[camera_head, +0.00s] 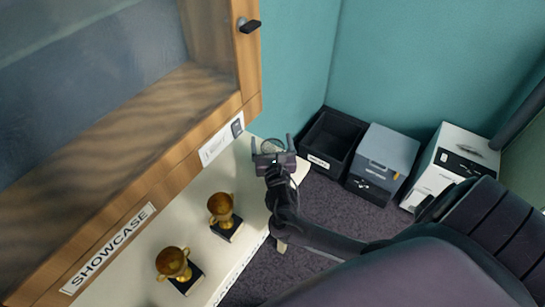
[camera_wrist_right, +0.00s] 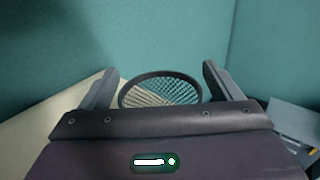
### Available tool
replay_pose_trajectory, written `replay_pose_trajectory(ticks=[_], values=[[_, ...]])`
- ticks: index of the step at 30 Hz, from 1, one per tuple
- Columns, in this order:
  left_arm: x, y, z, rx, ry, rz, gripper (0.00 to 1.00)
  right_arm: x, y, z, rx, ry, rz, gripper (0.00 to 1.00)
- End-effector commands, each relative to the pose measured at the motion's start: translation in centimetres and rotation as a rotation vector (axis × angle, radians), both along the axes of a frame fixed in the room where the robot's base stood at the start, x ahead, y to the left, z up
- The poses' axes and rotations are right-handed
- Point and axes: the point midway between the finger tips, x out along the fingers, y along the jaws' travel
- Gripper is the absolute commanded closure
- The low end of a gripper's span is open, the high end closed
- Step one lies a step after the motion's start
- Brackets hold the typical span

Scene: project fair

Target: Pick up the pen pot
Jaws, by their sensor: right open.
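The pen pot (camera_wrist_right: 160,90) is a dark mesh cup with a round rim. In the right wrist view it stands between the two fingers of my right gripper (camera_wrist_right: 160,88), with a visible gap on both sides. In the head view the pen pot's rim (camera_head: 272,146) shows at the far end of the white table, just beyond the gripper body. My right gripper (camera_head: 272,145) is open around it. The pot's lower part is hidden by the gripper. My left gripper is not in view.
Two gold trophies (camera_head: 221,207) (camera_head: 173,263) stand on the white table (camera_head: 150,240), nearer than the pot. A wooden showcase (camera_head: 140,200) rises at the left. A black bin (camera_head: 328,139), a grey box (camera_head: 388,150) and a white box (camera_head: 452,160) stand on the floor by the teal wall.

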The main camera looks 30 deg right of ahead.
Motion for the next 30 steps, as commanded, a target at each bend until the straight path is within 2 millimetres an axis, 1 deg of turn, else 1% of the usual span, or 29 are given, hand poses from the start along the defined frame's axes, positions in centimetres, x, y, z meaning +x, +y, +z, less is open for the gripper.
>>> replay_pose_trajectory(ticks=[1,2,3,5,8,16,25,30], values=[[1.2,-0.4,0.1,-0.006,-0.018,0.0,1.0,0.0,0.0,0.0,0.001,0.0,0.0,0.15],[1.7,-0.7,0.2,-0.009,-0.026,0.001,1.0,0.0,0.0,0.0,0.001,0.0,0.0,0.15],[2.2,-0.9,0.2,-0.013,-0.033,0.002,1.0,0.0,0.0,0.0,0.001,0.0,0.0,0.15],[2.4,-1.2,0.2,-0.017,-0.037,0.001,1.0,0.0,0.0,0.0,0.001,0.0,0.0,0.16],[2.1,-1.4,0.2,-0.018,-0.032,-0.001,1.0,0.0,0.0,0.0,0.001,0.0,0.0,0.29],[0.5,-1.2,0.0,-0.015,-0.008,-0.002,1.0,-0.1,0.0,0.0,0.001,0.0,0.0,0.65],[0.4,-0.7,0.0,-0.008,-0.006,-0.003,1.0,0.0,0.0,0.2,0.0,-0.001,0.0,0.65],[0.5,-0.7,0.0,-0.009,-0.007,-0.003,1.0,0.0,0.0,1.2,0.001,-0.003,0.0,0.65]])
